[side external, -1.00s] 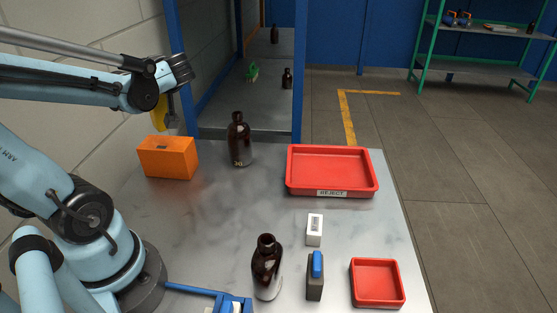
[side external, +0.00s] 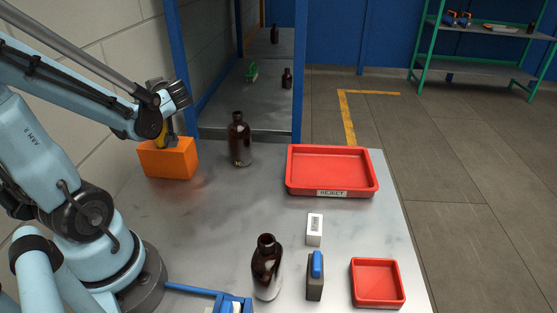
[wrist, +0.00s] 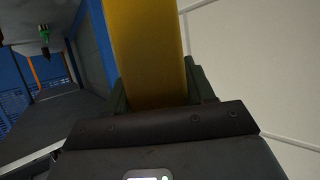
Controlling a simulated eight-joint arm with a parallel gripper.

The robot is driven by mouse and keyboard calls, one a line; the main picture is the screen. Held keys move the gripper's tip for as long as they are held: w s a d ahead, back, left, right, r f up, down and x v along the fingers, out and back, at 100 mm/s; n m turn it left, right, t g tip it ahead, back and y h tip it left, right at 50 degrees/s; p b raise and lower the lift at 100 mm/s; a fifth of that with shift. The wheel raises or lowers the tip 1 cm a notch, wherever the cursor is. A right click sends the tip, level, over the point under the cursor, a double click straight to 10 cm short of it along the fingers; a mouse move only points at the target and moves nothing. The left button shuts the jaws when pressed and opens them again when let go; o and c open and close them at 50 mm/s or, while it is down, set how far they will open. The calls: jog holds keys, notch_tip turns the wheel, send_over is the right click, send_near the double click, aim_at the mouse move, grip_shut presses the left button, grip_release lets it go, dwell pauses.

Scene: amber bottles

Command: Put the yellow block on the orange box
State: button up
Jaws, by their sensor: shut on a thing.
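The orange box (side external: 170,163) sits on the grey table at the back left, near the wall. My gripper (side external: 165,135) is right above it, pointing down, shut on the yellow block (side external: 160,138). The yellow block is mostly hidden by the gripper in the side external view. In the wrist view the yellow block (wrist: 148,50) fills the upper middle, between the fingers. The block's lower end is at or very near the top of the box; I cannot tell whether they touch.
A brown bottle (side external: 240,143) stands just right of the orange box. A large red tray (side external: 331,190) and a small red tray (side external: 377,301) lie to the right. Another bottle (side external: 266,268), a white box (side external: 314,230) and a grey and blue item (side external: 315,278) stand in front. The table's middle is clear.

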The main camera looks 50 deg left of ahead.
jog(key=o, duration=1.1)
jog(key=shift+o, duration=0.2)
jog(key=v, duration=1.2)
jog(key=w+d+f+m+t+h, duration=0.3)
jog(key=d+m+h, duration=0.3)
jog(key=d+m, duration=0.2)
jog(key=w+d+f+m+t+h, duration=0.4)
jog(key=d+m+h, duration=0.3)
jog(key=d+m, duration=0.2)
jog(key=shift+w+d+f+m, duration=0.25)
jog(key=shift+w+m, duration=0.15)
jog(key=shift+m, duration=0.1)
